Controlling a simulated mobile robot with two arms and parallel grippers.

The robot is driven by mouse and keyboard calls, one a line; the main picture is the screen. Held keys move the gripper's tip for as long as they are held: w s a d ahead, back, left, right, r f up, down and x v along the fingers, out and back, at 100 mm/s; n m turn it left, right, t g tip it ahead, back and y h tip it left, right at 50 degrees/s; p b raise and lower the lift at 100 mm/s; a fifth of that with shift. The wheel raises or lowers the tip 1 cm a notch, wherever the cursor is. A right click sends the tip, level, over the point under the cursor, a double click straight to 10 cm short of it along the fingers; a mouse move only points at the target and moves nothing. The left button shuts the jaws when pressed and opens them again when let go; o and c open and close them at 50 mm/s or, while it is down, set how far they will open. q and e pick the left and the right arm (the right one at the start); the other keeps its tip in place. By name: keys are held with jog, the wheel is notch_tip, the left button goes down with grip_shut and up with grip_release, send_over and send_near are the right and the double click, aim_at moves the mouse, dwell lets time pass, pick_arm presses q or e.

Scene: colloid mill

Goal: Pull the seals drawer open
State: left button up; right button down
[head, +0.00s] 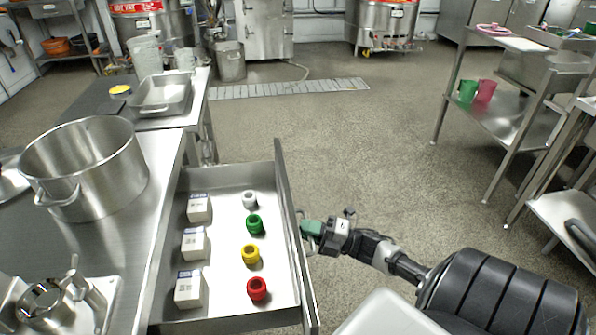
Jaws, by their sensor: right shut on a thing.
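The seals drawer (227,318) sticks out from under the steel table on the left and stands open. In it lie a white seal (249,199), a green seal (254,224), a yellow seal (250,254) and a red seal (257,289), in a row beside three white boxes (194,244). My right gripper (308,232) is at the outer side of the drawer's front panel (285,210), shut on the drawer handle, which the fingers mostly hide. My left gripper is not in view.
A large steel pot (88,170) and a metal tray (163,95) stand on tables at the left. Open floor (370,150) lies beyond the drawer front. Steel shelving (510,118) with green and pink cups stands at the right.

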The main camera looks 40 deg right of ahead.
dwell(0.3)
jog(key=c, duration=1.2)
grip_release()
jog(key=shift+s+d, duration=0.1)
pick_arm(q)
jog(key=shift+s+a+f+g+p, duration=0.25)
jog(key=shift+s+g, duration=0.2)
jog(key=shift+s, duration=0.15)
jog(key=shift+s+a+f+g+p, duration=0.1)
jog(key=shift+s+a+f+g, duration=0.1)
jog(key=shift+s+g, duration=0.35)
pick_arm(e)
jog(key=v, duration=1)
jog(key=shift+s+d+f, duration=0.1)
jog(key=shift+s+d, duration=0.1)
jog(key=shift+s, duration=0.05)
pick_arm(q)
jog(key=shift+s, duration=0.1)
